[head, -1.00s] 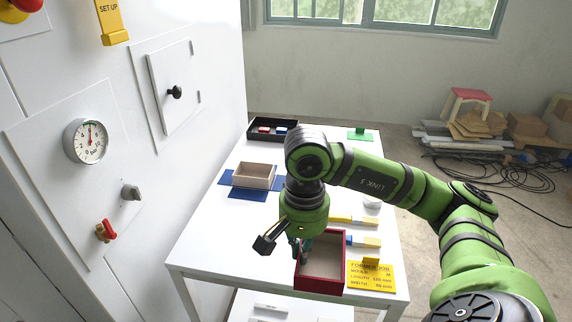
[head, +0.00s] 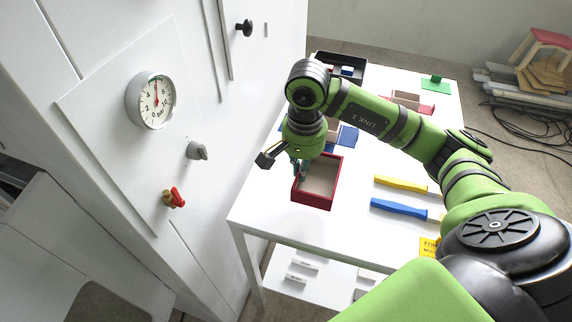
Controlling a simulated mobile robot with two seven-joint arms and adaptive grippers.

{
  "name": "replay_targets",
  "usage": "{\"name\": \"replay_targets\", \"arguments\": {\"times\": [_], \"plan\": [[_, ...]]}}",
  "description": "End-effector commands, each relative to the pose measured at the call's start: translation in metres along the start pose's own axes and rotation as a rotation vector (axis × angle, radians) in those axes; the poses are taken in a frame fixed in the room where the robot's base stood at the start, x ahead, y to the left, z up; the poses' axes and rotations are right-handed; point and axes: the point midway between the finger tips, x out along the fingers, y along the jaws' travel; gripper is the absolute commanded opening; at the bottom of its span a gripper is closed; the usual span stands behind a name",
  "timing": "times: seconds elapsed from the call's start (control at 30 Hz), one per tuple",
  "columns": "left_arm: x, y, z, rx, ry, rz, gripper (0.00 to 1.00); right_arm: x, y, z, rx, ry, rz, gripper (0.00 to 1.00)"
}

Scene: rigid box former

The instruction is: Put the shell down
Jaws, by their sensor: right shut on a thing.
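The shell (head: 315,202) is an open box with red outer walls and a pale inside. It appears over the left part of the white table (head: 290,228), in front of a blue mat (head: 347,138). My right gripper (head: 301,173) is shut on the shell's left wall, with its fingers pointing down. I cannot tell whether the shell touches the table or hangs just above it. A pale tray (head: 333,126) on the blue mat is partly hidden by my right wrist. My left gripper is not in view.
A yellow-handled tool (head: 400,184) and a blue-handled tool (head: 398,209) lie to the right. A white cabinet with a gauge (head: 151,101) and red valve (head: 174,198) stands close at left.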

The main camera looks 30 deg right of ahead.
Motion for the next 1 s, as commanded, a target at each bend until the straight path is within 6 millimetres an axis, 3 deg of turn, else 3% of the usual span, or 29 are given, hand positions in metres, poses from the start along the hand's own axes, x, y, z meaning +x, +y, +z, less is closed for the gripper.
{"name": "replay_targets", "arguments": {"times": [0.1,0.3,0.7,1.0], "plan": [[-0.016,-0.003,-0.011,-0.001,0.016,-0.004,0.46,0.012,-0.026,-0.005,-0.001,-0.006,0.001,0.0],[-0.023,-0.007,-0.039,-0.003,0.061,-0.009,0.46,0.028,-0.048,-0.011,-0.001,-0.001,0.001,0.0],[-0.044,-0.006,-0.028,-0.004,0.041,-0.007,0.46,0.07,-0.049,-0.012,-0.001,-0.001,0.002,0.0],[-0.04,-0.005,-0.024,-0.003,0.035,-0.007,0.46,0.073,-0.049,-0.013,-0.002,0.001,0.001,0.0]]}}
